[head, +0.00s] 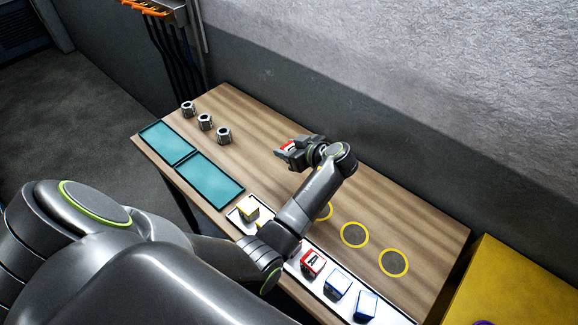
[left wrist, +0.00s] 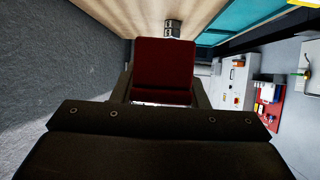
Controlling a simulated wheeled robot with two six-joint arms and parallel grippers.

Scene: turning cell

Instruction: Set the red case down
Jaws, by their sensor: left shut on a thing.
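The red case (left wrist: 163,66) is held between the fingers of my left gripper (left wrist: 163,88) in the left wrist view, where its dark red face fills the space between them. In the head view my left gripper (head: 296,152) is over the back middle of the wooden table, and a small red and white part of the held case (head: 288,147) shows at its tip. I cannot tell whether the case touches the table. Yellow rings (head: 354,234) are marked on the table to the right of the gripper, one partly hidden by my arm. My right gripper is not in view.
Several cases stand in a white tray (head: 398,315) along the front edge, including another red case (head: 312,262), blue ones (head: 338,284) and a yellow one (head: 248,209). Teal trays (head: 209,180) lie at the left. Metal nuts (head: 205,122) stand behind them. A wall runs along the back.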

